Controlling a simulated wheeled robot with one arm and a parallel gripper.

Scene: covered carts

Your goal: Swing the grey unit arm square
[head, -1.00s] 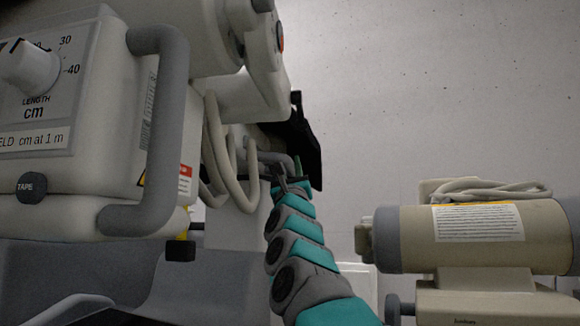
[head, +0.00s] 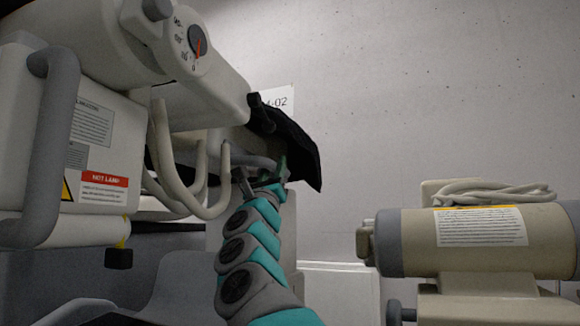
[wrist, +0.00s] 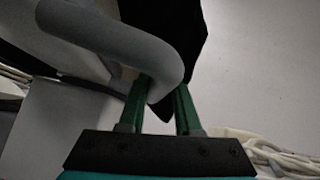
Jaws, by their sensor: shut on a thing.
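The grey unit (head: 90,165), a pale housing with a red-topped label and a dial, fills the left of the head view. Its arm (head: 215,85) reaches out to the right with a dark cover (head: 295,140) over its end. A grey bar handle (wrist: 130,45) curves down between my green fingers in the wrist view. My gripper (head: 262,180) is shut on this handle, below the dark cover; the fingers (wrist: 158,105) stand on either side of it. The far end of the handle's mount is hidden behind the unit and cables.
A beige cylindrical unit (head: 475,240) with a coiled cable (head: 490,192) stands at the right. Pale cables (head: 190,180) hang under the grey unit. A bare concrete wall (head: 430,90) stands behind, with a sign (head: 280,99) partly hidden.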

